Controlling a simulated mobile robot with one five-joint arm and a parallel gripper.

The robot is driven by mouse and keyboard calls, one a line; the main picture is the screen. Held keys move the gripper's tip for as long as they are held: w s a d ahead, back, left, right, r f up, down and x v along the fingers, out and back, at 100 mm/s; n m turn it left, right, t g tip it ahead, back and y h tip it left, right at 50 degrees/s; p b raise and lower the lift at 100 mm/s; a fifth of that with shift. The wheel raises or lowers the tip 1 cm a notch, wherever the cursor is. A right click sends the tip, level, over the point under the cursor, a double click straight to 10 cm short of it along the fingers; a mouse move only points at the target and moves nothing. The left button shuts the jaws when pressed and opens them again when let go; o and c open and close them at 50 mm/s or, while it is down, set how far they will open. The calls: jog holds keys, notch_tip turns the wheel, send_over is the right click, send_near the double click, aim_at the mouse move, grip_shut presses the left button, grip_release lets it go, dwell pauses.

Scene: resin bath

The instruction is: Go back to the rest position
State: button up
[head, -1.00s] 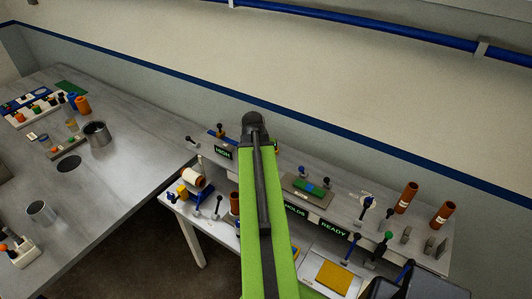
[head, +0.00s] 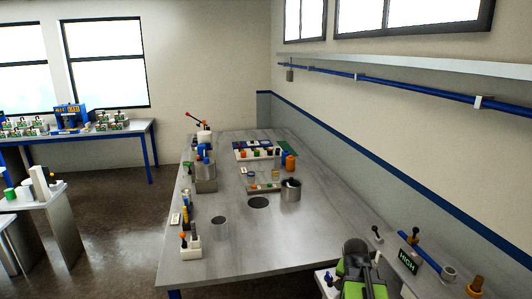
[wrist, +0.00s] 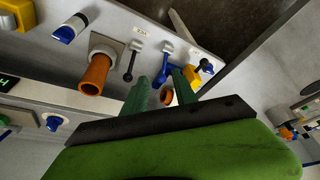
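My gripper (wrist: 160,90) shows in the wrist view as two dark green fingers standing apart, with nothing visibly held between them. A small orange-brown round piece (wrist: 167,97) shows beyond the gap. In the head view only my green and black arm shows at the lower right, beside the shelf with the HIGH sign (head: 408,262). The fingers are hidden there.
A side table (head: 140,137) is at the far left; floor (head: 120,230) between is clear.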

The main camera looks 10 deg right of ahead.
jog(key=w+a+f+n+y+b, duration=0.1)
jog(key=a+f+n+b, duration=0.4)
jog(key=a, duration=0.6)
jog(key=w+a+f+y+b, duration=0.1)
jog(key=a+f+b, duration=0.2)
jog(key=a+f, duration=0.5)
jog(key=s+a+n+g+y, duration=0.1)
jog(key=s+a+n, duration=0.3)
jog(key=a, duration=0.5)
jog(key=shift+s+r+n+g, duration=0.25)
jog(key=shift+r+n+g, duration=0.2)
jog(key=shift+g, duration=0.35)
jog(key=shift+s+f, duration=0.1)
